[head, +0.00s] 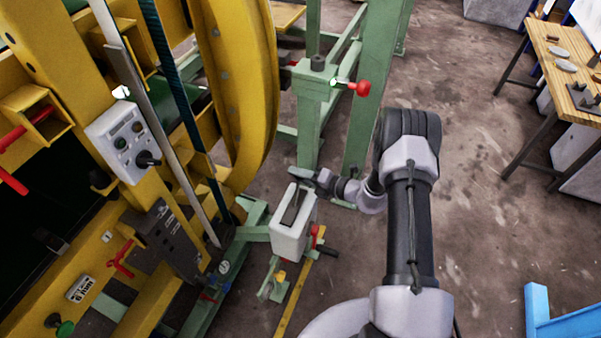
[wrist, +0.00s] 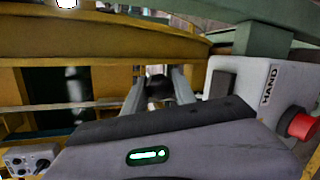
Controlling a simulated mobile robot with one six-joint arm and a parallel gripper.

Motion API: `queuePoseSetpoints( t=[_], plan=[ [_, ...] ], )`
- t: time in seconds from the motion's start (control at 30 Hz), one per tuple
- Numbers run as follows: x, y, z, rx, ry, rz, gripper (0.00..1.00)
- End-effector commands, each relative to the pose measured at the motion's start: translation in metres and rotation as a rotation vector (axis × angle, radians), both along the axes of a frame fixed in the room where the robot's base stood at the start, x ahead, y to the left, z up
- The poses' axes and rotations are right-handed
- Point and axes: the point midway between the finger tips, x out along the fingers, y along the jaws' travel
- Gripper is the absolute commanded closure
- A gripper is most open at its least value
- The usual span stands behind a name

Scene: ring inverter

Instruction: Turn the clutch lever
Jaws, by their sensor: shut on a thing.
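A pale grey control box (head: 288,240) stands on a low green frame beside the yellow ring machine. A dark lever, which I take to be the clutch lever (head: 292,206), rises from the slot on its top. My gripper (head: 303,182) is at the upper end of this lever. In the wrist view, my gripper (wrist: 160,92) has its two fingers on either side of the lever's dark knob (wrist: 160,86) and is shut on it. The box shows at the right of the wrist view, with the word HAND and a red button (wrist: 301,124). The lever's lower part is hidden there.
The yellow ring (head: 250,90) stands left of my gripper. A green post (head: 318,105) with a red-knobbed lever (head: 362,88) stands behind it. A switch box (head: 124,138) is on the yellow frame. Open floor (head: 480,190) lies to the right, before a wooden bench (head: 565,65).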

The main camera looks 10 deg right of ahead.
Motion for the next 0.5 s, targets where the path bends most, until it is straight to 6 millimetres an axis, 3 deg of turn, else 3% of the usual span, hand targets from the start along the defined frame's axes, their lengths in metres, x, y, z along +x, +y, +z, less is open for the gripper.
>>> queuePoseSetpoints(
  t=[0.4, 0.43, 0.5],
  plan=[
    [-0.0053, 0.0034, -0.0061, 0.004, 0.019, 0.007, 1.0],
    [-0.0054, 0.0034, -0.0062, 0.004, 0.019, 0.007, 0.61],
    [-0.0049, 0.0031, -0.0056, 0.004, 0.017, 0.006, 0.48]
  ],
)
